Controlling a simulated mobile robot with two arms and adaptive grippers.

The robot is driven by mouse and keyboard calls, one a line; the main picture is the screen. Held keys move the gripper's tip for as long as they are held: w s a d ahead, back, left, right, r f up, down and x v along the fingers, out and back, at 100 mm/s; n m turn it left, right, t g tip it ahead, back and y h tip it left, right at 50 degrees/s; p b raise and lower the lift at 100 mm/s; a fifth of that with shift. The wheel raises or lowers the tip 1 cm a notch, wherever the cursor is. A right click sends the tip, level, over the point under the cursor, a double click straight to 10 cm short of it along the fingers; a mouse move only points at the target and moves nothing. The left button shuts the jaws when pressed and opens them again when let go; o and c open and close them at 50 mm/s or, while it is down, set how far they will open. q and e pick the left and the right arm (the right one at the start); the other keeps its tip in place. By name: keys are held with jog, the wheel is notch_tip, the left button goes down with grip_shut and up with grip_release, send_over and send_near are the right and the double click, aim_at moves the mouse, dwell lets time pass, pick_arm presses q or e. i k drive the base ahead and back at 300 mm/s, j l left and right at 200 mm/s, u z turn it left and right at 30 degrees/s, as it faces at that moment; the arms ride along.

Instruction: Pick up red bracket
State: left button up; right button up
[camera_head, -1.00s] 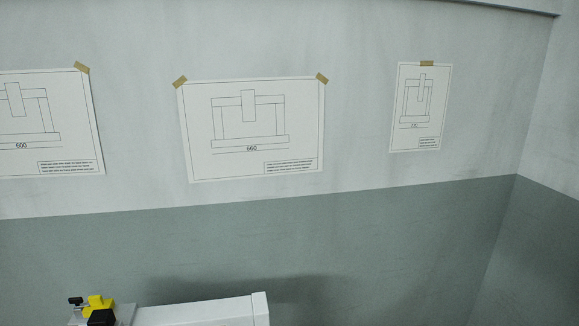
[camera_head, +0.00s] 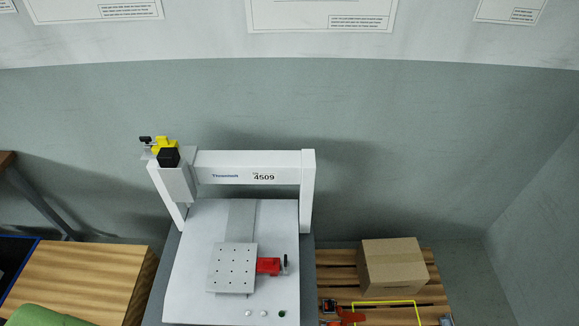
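A red bracket (camera_head: 268,266) sits at the right edge of a grey plate with holes (camera_head: 232,268) on the bed of the white gantry machine (camera_head: 248,167). A dark part stands at the bracket's right end. Neither of my grippers is in view, so nothing shows of what they hold.
A cardboard box (camera_head: 393,266) stands on a wooden pallet (camera_head: 337,264) right of the machine. A yellow outline (camera_head: 386,303) and an orange-red item (camera_head: 349,316) lie in front. A wooden table (camera_head: 85,277) with a green object (camera_head: 40,315) is at left. The gantry beam spans behind the plate.

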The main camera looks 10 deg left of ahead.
aim_at(264, 265)
jog(key=k+l, duration=0.3)
jog(key=l, duration=0.15)
jog(key=k+l, duration=0.3)
jog(key=l, duration=0.2)
